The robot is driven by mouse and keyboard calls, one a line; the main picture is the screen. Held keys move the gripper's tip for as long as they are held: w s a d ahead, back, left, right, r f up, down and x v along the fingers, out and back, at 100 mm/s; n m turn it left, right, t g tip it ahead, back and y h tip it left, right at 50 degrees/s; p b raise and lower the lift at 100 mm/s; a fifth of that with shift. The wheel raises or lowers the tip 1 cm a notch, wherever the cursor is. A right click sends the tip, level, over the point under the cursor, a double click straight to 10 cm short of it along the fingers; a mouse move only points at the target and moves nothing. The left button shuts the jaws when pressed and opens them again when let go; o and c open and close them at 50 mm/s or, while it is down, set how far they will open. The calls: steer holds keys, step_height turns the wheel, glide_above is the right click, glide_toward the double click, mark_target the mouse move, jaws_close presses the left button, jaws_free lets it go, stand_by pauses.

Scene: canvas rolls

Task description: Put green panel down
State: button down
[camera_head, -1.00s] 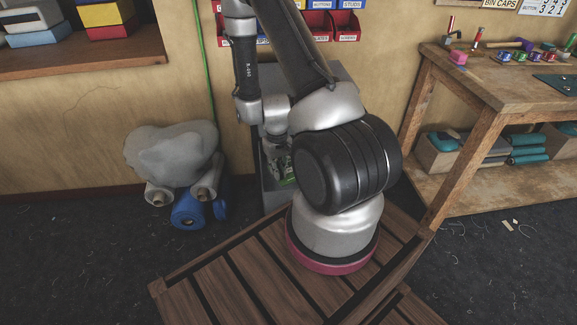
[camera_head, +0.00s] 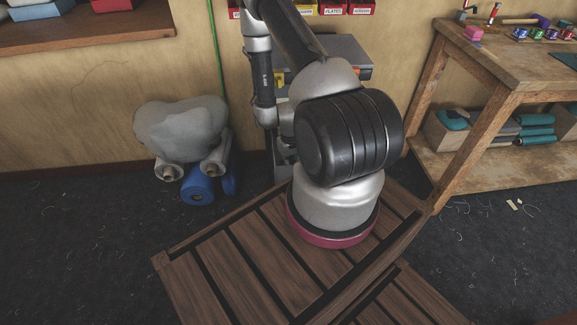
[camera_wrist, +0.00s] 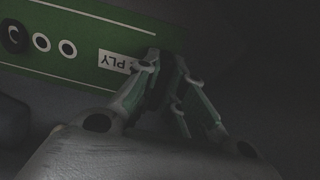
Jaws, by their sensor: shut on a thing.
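The green panel (camera_wrist: 70,45) fills the upper left of the wrist view. It bears white rings, white lines and a white label reading PLY upside down. My gripper (camera_wrist: 168,72) is shut on the panel at its right end, beside the label. Deep shadow hides the exact contact and whatever lies below. In the head view my own arm hides the gripper and the panel.
Grey and blue rolls (camera_head: 197,185) with a grey bundle (camera_head: 180,125) lie on the floor to the left. A wooden workbench (camera_head: 510,72) stands at right. Dark floor is open at lower left.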

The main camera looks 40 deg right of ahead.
steer(key=c, duration=1.5)
jaws_free()
steer(key=shift+f, duration=0.1)
